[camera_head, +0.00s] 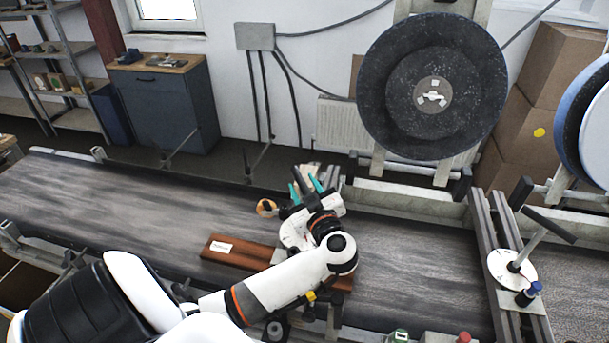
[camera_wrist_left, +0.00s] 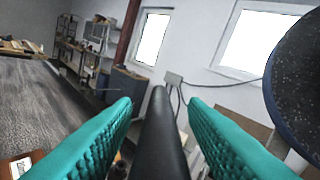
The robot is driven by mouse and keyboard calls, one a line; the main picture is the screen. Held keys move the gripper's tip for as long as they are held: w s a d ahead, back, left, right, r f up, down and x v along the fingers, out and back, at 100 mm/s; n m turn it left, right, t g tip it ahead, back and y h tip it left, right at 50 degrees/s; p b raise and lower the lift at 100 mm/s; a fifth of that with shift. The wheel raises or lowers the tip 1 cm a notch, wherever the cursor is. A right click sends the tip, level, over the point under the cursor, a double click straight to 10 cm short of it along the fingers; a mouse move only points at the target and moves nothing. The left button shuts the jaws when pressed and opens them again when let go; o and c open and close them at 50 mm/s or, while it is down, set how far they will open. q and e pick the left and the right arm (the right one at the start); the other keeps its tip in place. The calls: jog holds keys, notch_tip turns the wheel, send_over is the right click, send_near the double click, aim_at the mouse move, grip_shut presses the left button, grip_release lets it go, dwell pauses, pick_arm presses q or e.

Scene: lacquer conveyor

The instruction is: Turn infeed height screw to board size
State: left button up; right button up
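My left gripper (camera_head: 305,184) is over the belt, its two teal fingers apart. In the left wrist view a black rod-like handle (camera_wrist_left: 160,130) stands between the fingers, with a gap visible on each side. What the handle belongs to is hidden behind my gripper and arm. A brown board (camera_head: 238,249) with a white label lies on the belt, partly under my left arm. A crank with a white dial (camera_head: 500,262) and a dark handle (camera_head: 549,225) stands on the frame at right. I cannot read the dial or label. My right gripper is not in view.
The dark conveyor belt (camera_head: 110,205) runs across the view. A tan ring (camera_head: 266,208) is just left of my left gripper. A large black disc (camera_head: 432,88) stands behind the belt. Bare belt lies left of the board and right of my arm.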

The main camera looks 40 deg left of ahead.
pick_arm(q)
grip_shut()
jog(key=shift+g, duration=0.3)
